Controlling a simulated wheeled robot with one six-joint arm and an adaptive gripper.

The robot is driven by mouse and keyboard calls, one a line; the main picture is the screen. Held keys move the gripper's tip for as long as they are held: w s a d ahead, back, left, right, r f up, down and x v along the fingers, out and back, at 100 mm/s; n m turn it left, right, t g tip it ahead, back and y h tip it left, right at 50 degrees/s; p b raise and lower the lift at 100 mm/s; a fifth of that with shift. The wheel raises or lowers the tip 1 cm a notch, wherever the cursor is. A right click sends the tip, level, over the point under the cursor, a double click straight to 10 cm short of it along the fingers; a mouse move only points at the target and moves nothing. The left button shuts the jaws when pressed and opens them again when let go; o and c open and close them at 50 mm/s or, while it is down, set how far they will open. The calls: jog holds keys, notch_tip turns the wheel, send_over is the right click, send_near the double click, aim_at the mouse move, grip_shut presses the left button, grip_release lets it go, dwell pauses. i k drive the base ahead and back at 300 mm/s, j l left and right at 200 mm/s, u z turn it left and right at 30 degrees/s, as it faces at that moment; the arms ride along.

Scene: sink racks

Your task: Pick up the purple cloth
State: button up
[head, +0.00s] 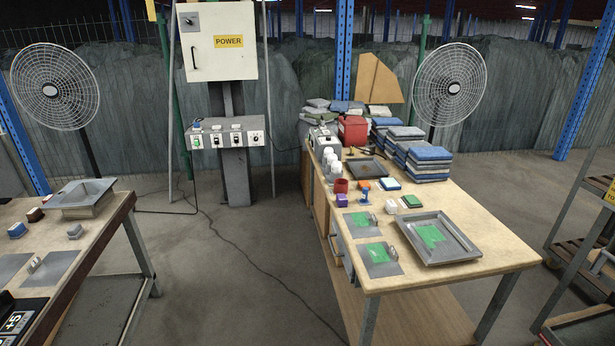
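A small purple folded piece (342,200), which looks like the purple cloth, lies on the right wooden table (475,205) near its left edge. It is small in the head view, so its folds cannot be made out. A red cup (341,186) stands just behind it, and a small blue object (364,197) is to its right. My gripper is not in view.
Near the purple piece are an orange piece (363,185), a blue-and-white piece (389,184) and a green piece (411,201). A metal tray (468,250) lies in front. A second table (100,215) stands left; open floor with a cable lies between.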

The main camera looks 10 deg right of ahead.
aim_at(341, 201)
jog(key=i+j+z, duration=0.3)
jog(key=i+j, duration=0.3)
jog(key=i, duration=0.25)
jog(key=i+j+z, duration=0.3)
jog(key=i+j, duration=0.45)
jog(key=i+j+z, duration=0.15)
jog(key=j, duration=0.15)
jog(key=i+j+z, duration=0.1)
jog(key=j, duration=0.2)
jog(key=i+j+z, duration=0.15)
jog(key=j, duration=0.2)
jog(key=i+j+z, duration=0.15)
jog(key=j, duration=0.2)
jog(key=i+j+z, duration=0.1)
jog(key=j, duration=0.25)
jog(key=i, duration=0.2)
